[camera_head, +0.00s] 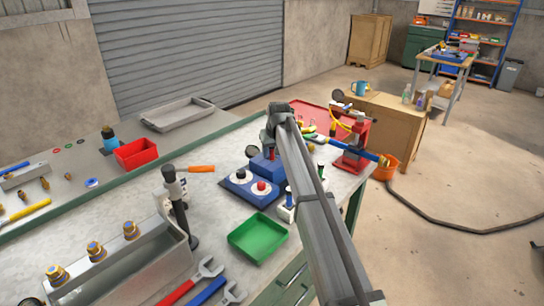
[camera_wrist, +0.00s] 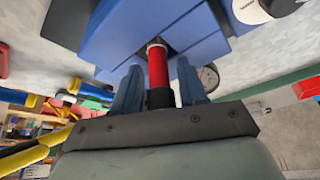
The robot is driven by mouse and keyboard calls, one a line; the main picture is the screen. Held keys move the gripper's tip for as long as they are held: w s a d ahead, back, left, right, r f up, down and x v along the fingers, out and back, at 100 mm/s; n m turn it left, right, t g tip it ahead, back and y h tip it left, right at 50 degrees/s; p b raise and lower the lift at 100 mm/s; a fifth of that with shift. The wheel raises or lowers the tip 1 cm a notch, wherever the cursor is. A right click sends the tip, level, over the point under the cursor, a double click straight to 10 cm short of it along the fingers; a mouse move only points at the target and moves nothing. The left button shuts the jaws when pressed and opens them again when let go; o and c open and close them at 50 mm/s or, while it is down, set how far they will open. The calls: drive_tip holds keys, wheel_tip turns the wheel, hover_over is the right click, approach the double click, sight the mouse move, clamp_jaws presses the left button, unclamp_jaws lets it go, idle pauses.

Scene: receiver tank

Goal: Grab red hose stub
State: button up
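In the wrist view, the red hose stub (camera_wrist: 157,68) is a short red cylinder with a dark lower end and a metal tip. Its tip end is at a blue block (camera_wrist: 160,28); I cannot tell how it is joined to it. My gripper (camera_wrist: 159,67) has its two blue fingers on either side of the stub, with narrow gaps showing. The fingers look open and apart from it.
A blue panel with round knobs (camera_head: 249,189) lies in front of the blue block. A green tray (camera_head: 258,237) and a black-and-white upright tool (camera_head: 177,200) are nearby. A red stand (camera_head: 353,148) is to the right. A red bin (camera_head: 137,153) is at the left.

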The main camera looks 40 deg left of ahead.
clamp_jaws()
